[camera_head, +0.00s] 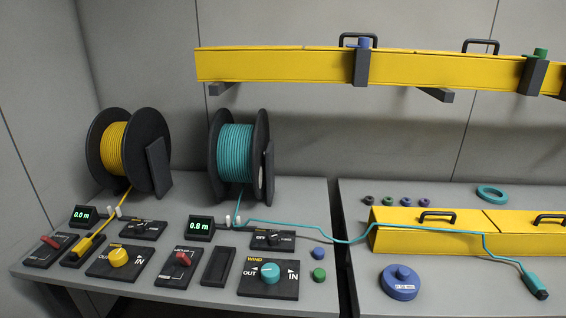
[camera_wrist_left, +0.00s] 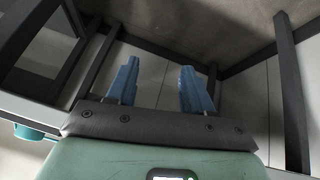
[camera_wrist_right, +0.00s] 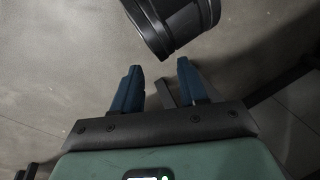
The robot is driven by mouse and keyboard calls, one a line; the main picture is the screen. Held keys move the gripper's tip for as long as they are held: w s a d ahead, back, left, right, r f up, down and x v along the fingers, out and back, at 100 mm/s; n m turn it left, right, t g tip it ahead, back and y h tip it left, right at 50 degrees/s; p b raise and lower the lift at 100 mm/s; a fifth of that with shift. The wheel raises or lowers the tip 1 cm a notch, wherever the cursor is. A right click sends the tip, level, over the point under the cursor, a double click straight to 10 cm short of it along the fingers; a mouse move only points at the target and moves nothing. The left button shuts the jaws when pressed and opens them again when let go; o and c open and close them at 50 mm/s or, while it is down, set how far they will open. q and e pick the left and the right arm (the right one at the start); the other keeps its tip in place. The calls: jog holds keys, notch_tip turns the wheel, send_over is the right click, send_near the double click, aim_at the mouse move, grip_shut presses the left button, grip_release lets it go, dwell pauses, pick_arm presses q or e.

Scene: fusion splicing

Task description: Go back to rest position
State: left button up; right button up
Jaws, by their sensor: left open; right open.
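My left gripper (camera_wrist_left: 160,88) is open and empty in the left wrist view, its two blue fingers apart below table framing. My right gripper (camera_wrist_right: 157,85) is open and empty in the right wrist view, over a grey floor with a dark cylindrical part close by. Neither gripper shows in the head view. A teal cable (camera_head: 335,238) runs from the teal spool (camera_head: 235,152) across the bench and over the yellow box, ending in a dark teal connector (camera_head: 537,285) at the right. A yellow cable comes down from the yellow spool (camera_head: 115,150) to a yellow connector (camera_head: 86,243).
Control panels with a yellow knob (camera_head: 118,257) and a teal knob (camera_head: 270,273) stand at the front left. A blue round container (camera_head: 400,282) and a yellow box (camera_head: 425,228) are on the right table. A long yellow duct (camera_head: 280,65) hangs above. A gap separates the tables.

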pick_arm(q)
jog(key=s+d+f+n+g, duration=0.1)
jog(key=s+d+f, duration=0.25)
jog(key=f, duration=0.55)
jog(key=s+d+f+n+g, duration=0.1)
jog(key=s+d+f+g, duration=0.1)
jog(key=s+f, duration=0.5)
jog(key=s+d+f+n+g+h, duration=0.15)
jog(key=s+d+f, duration=0.35)
jog(key=s+f, duration=0.6)
jog(key=s+d+r+g+p, duration=0.1)
jog(key=s+r+p, duration=0.2)
jog(key=r+p, duration=0.6)
jog(key=s+d+r+g+p, duration=0.2)
jog(key=r+p, duration=0.7)
jog(key=shift+s+h, duration=0.35)
jog(key=shift+s, duration=0.05)
pick_arm(e)
jog(key=s+a+r+g, duration=0.1)
jog(key=s+r, duration=0.2)
jog(key=r, duration=0.6)
jog(key=s+a+r+g+y, duration=0.1)
jog(key=s+a+r+g, duration=0.1)
jog(key=r, duration=0.7)
jog(key=shift+s+a+r+n, duration=0.15)
jog(key=shift+s+n, duration=0.15)
jog(key=shift+s, duration=0.4)
